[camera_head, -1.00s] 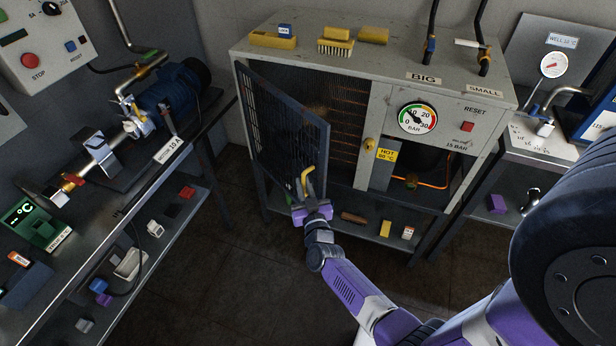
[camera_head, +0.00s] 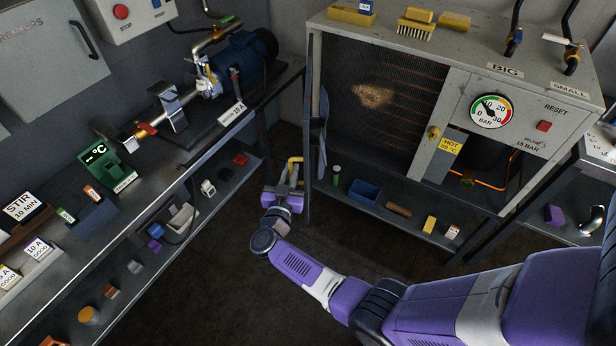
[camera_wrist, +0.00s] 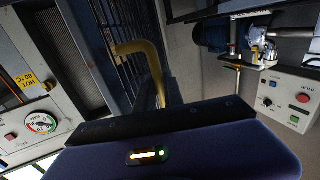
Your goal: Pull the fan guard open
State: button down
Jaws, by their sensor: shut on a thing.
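The fan guard (camera_head: 317,135) is a dark slatted door, swung wide open at the left side of the grey cooling unit (camera_head: 452,105). It shows nearly edge-on in the head view, and its slats also show in the wrist view (camera_wrist: 100,35). Its bent yellow handle (camera_head: 294,162) stands out on the left; it shows large in the wrist view (camera_wrist: 140,52). My gripper (camera_head: 290,186) is shut on the handle. The finger contact is partly hidden. Behind the guard, the fins with a tan dusty patch (camera_head: 373,95) lie uncovered.
A bench (camera_head: 150,150) with a blue motor (camera_head: 245,60) runs along the left, close to my gripper. The shelf under the unit holds a blue bin (camera_head: 364,191) and small items. Dark floor (camera_head: 210,270) is free in front.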

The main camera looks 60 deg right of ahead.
jog(key=w+a+m+g+b, duration=0.2)
jog(key=w+g+b, duration=0.1)
jog(key=w+b, duration=0.3)
jog(key=w+a+m+g+h+b, duration=0.1)
jog(key=w+a+g+b, duration=0.1)
jog(key=w+b, duration=0.4)
jog(key=shift+w+m+g+h+b, duration=0.3)
jog(key=shift+m+g+b, duration=0.1)
jog(key=shift+b, duration=1)
jog(key=c, duration=1.7)
grip_release()
jog(key=shift+d, duration=0.1)
jog(key=a, duration=0.5)
jog(key=s+a, duration=0.1)
jog(key=a, duration=0.1)
jog(key=shift+a, duration=0.4)
